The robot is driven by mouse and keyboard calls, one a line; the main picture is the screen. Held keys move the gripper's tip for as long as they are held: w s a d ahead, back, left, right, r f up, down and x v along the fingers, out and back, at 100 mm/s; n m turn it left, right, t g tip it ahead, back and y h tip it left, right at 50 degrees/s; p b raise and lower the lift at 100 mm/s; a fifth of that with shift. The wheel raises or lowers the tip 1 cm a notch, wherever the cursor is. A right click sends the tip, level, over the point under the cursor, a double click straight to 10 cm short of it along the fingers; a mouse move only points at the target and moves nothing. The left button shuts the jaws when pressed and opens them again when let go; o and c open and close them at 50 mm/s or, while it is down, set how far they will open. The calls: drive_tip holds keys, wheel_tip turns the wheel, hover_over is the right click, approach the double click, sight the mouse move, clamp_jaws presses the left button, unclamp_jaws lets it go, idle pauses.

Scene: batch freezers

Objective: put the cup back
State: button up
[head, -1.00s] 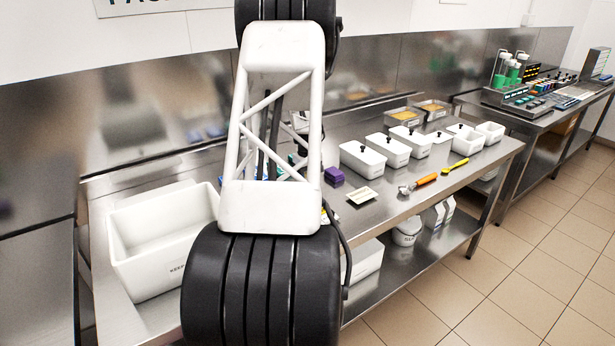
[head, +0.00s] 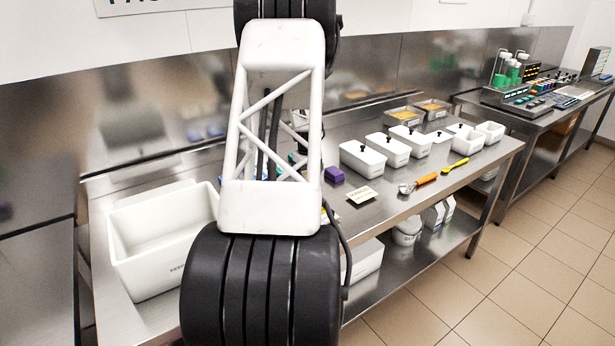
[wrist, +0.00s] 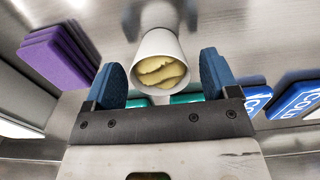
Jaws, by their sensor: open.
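The cup (wrist: 160,58) is white and holds a yellow filling with a ridged top. In the wrist view its open mouth faces the camera, just beyond and between the fingertips. My gripper (wrist: 164,82) is open, with one blue padded finger on each side of the cup's lower part. I see a gap beside each finger, and the cup's base is hidden. In the head view my own arm covers most of this spot, so I cannot make out the cup there.
Purple blocks (wrist: 60,57) lie left of the gripper, and blue cold packs (wrist: 300,98) lie right. In the head view a large white bin (head: 150,285) stands at the left.

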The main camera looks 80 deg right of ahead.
wheel_tip(320, 180, up, 11)
drive_tip(key=shift+r, duration=0.2)
idle(0.4)
drive_tip(key=shift+o, duration=0.3)
idle(0.4)
drive_tip(key=s+a+f+n+g+h, duration=0.1)
drive_tip(key=f+n+g+h, duration=0.1)
drive_tip(key=n, duration=0.2)
drive_tip(key=s+a+f+n+g+h, duration=0.1)
drive_tip(key=a+f+n+g+h, duration=0.1)
drive_tip(key=n, duration=0.3)
drive_tip(key=s+a+f+n+g+h, duration=0.1)
drive_tip(key=f+n+g+h, duration=0.2)
drive_tip(key=n+g+h, duration=0.1)
drive_tip(key=shift+a+f+n, duration=0.3)
drive_tip(key=shift+a+n, duration=0.05)
drive_tip(key=shift+n, duration=0.35)
drive_tip(key=w+n+h, duration=0.1)
drive_tip(key=n, duration=0.1)
drive_tip(key=w+a+f+n+t+h, duration=0.1)
drive_tip(key=w+n, duration=0.1)
drive_tip(key=w+f+n+t+h, duration=0.1)
drive_tip(key=n+h, duration=0.1)
drive_tip(key=shift+w+a+n, duration=0.3)
drive_tip(key=shift+w+n, duration=0.05)
drive_tip(key=shift+n, duration=0.05)
drive_tip(key=shift+w+a+f+n+t+h, duration=0.25)
drive_tip(key=shift+w+f+n+t+h, duration=0.1)
drive_tip(key=shift+w+n+t, duration=0.25)
